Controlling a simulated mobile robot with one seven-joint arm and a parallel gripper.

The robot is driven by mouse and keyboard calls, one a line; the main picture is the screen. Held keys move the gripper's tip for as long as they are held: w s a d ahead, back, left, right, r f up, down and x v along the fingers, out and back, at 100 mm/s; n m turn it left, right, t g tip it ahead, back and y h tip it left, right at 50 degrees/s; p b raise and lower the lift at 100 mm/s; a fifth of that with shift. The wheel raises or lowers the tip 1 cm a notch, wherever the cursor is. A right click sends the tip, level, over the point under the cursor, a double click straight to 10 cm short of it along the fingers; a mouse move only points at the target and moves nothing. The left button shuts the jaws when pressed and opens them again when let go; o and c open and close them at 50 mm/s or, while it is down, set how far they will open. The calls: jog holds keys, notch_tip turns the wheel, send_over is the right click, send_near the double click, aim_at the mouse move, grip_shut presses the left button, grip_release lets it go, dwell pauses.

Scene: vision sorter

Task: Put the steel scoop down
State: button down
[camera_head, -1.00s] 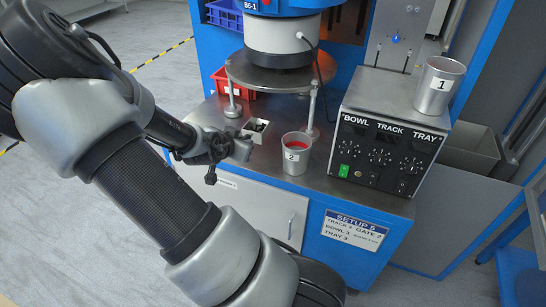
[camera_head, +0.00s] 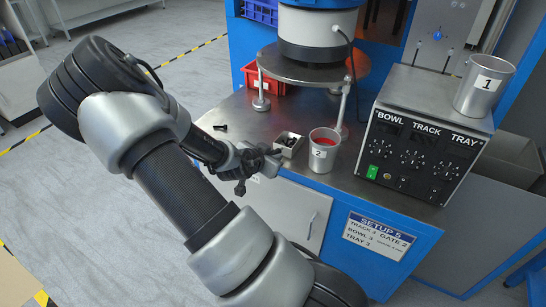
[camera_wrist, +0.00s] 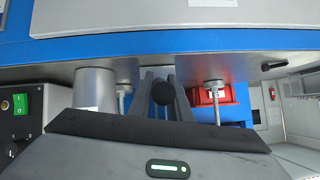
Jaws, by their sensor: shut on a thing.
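The steel scoop (camera_head: 291,151) shows in the head view as a small square metal pan with dark contents, just left of the metal cup marked 2 (camera_head: 322,158). My gripper (camera_head: 270,159) is shut on it from the left, near the front edge of the steel table. In the wrist view, the two dark fingers (camera_wrist: 162,76) close around a round black end (camera_wrist: 162,92), likely the scoop's handle. I cannot tell whether the pan touches the table.
A black bolt-like part (camera_head: 220,127) lies on the table (camera_head: 235,112) at the left. A red bin (camera_head: 268,75) and a round raised platform (camera_head: 312,65) stand behind. The control box (camera_head: 420,140) bears a cup marked 1 (camera_head: 484,88). Free tabletop lies left of the scoop.

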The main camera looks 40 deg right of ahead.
jog(key=shift+f, duration=0.15)
jog(key=c, duration=1.6)
grip_release()
jog(key=shift+c, duration=0.2)
